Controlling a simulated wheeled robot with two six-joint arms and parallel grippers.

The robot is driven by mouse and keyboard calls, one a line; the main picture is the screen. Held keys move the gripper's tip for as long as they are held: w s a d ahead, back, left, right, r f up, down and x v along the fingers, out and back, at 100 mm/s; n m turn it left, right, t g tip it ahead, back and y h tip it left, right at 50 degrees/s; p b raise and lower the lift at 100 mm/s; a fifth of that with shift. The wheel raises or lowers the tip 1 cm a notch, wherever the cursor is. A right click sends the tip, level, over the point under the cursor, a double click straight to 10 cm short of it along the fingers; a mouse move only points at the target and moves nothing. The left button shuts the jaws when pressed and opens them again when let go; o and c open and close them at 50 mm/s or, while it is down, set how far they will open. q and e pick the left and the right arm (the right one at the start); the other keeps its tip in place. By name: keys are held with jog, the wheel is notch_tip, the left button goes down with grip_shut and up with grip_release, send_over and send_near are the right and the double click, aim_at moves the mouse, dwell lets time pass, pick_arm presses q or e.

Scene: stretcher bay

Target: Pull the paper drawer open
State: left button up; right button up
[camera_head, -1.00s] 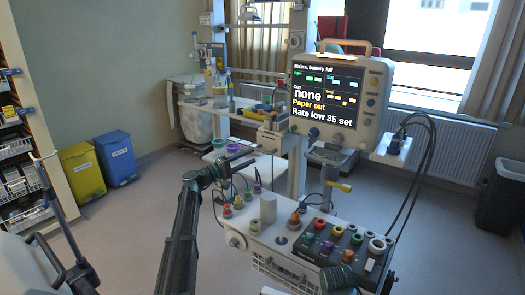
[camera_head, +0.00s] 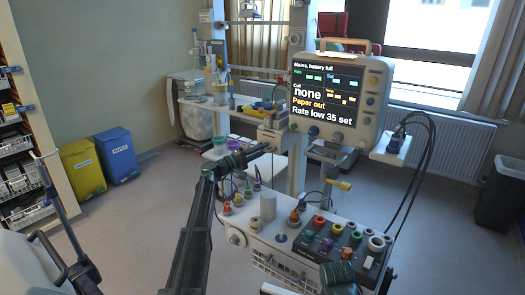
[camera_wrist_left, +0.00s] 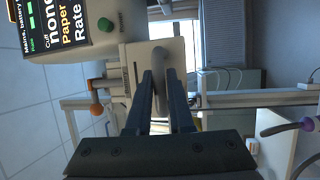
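The paper drawer appears to be the pale grey box (camera_head: 271,134) just left of the monitor's lower corner. In the left wrist view its pale front (camera_wrist_left: 140,62) lies ahead, with a curved grey handle (camera_wrist_left: 158,58) sticking out. My left gripper (camera_head: 266,149) is at the box's near side in the head view. In the left wrist view its two dark fingers (camera_wrist_left: 160,76) are apart, with a narrow gap between them. The handle lies at the fingertips, in line with the gap; I cannot tell whether they touch it.
The monitor (camera_head: 339,95) reads "Paper out" and stands right of the left gripper. A module with coloured knobs (camera_head: 335,243) and connectors is in front, below the forearm. Cables (camera_head: 425,150) hang at the right. Yellow (camera_head: 84,169) and blue (camera_head: 116,154) bins stand left; floor between is clear.

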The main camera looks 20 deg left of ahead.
pick_arm(q)
grip_shut()
jog(key=shift+s, duration=0.15)
dwell(0.9)
jog(key=s+a, duration=0.4)
jog(key=s, duration=0.7)
jog(key=o, duration=0.5)
grip_release()
jog(key=shift+a, duration=0.15)
jog(key=b+v, duration=0.2)
jog(key=v, duration=1.1)
jog(key=shift+s+a+f, duration=0.15)
jog(key=shift+s, duration=0.2)
